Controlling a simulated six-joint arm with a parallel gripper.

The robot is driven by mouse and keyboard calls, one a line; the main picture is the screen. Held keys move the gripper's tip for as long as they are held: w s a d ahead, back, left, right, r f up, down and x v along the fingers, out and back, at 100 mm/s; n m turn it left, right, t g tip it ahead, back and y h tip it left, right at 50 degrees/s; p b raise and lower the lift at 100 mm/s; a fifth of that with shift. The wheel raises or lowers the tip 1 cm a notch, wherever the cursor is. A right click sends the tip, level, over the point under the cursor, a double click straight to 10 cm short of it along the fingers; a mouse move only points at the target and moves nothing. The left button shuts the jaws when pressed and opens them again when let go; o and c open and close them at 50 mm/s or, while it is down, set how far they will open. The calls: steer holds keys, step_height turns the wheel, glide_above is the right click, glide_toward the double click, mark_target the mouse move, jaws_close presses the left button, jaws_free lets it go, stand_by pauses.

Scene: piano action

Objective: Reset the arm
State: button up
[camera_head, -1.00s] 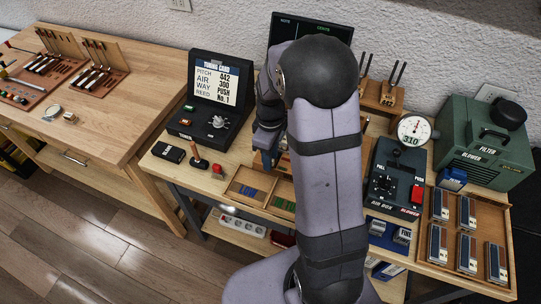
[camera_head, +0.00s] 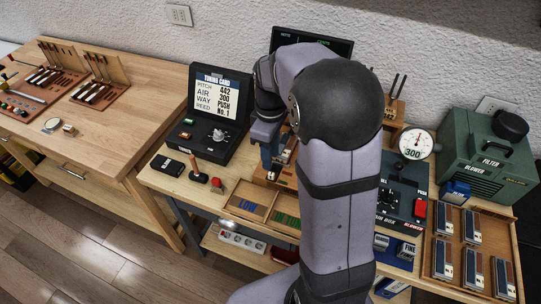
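My arm (camera_head: 338,190) rises through the middle of the head view and bends over at the top. My gripper (camera_head: 268,166) points down at its left side, over the workbench and just right of the tuning card box. Its fingertips are small and partly dark, so whether they are open or shut is unclear. A wooden block with reed-like parts (camera_head: 284,160) is beside and behind the fingers, partly hidden by my arm. I cannot tell whether they touch.
The tuning card box (camera_head: 208,112) reads 442, 300, PUSH, No. 1. A round gauge (camera_head: 415,144) shows 300 above the air box (camera_head: 400,200), partly behind my arm. A green blower (camera_head: 488,150) stands right. A divided tray (camera_head: 262,210) lies in front; a reed tray (camera_head: 470,248) lies right.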

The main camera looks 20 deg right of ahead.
stand_by(0.3)
